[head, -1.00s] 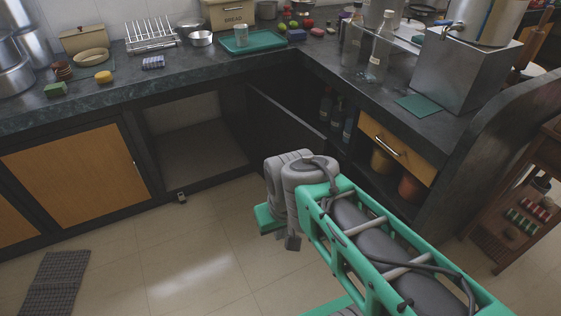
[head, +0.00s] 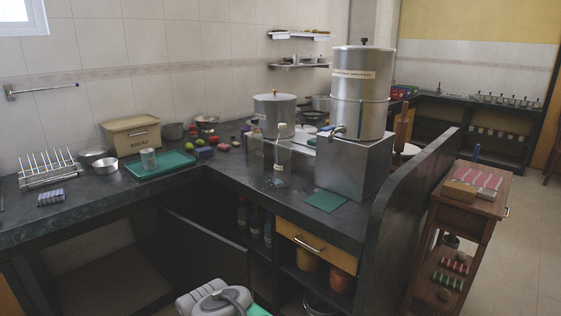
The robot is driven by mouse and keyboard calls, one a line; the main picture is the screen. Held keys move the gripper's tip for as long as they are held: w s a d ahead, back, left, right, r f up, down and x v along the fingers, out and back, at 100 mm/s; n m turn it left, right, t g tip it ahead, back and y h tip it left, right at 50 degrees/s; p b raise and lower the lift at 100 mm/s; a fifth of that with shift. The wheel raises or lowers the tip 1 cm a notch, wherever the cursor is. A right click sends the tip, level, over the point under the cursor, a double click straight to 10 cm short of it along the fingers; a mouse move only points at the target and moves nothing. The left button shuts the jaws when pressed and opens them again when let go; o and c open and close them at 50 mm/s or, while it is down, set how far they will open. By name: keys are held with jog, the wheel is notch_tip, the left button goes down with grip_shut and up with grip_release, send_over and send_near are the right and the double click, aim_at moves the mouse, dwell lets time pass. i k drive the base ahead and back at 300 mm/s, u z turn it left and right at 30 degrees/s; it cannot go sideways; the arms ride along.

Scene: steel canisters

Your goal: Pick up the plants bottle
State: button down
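A clear bottle (head: 282,157) with a pale cap and a small light label stands upright on the dark counter, in front of the smaller steel canister (head: 274,114). Its label is too small to read, so I cannot tell whether it is the plants bottle. Several darker bottles (head: 255,222) stand in the open cupboard below the counter, partly in shadow, and their labels cannot be read either. My gripper is out of the picture; only a grey and green part of my arm shows at the bottom edge.
A large steel canister (head: 361,92) stands on a metal box (head: 352,165) right of the clear bottle. A green mat (head: 326,201) lies nearby on the counter. The dark cupboard door (head: 205,250) hangs open. A curved dark partition (head: 412,205) and a wooden trolley (head: 474,214) stand at right.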

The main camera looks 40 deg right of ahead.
aim_at(282, 145)
jog(key=k, duration=0.6)
jog(key=z, duration=0.2)
jog(key=i, duration=1.75)
jog(key=u, duration=0.7)
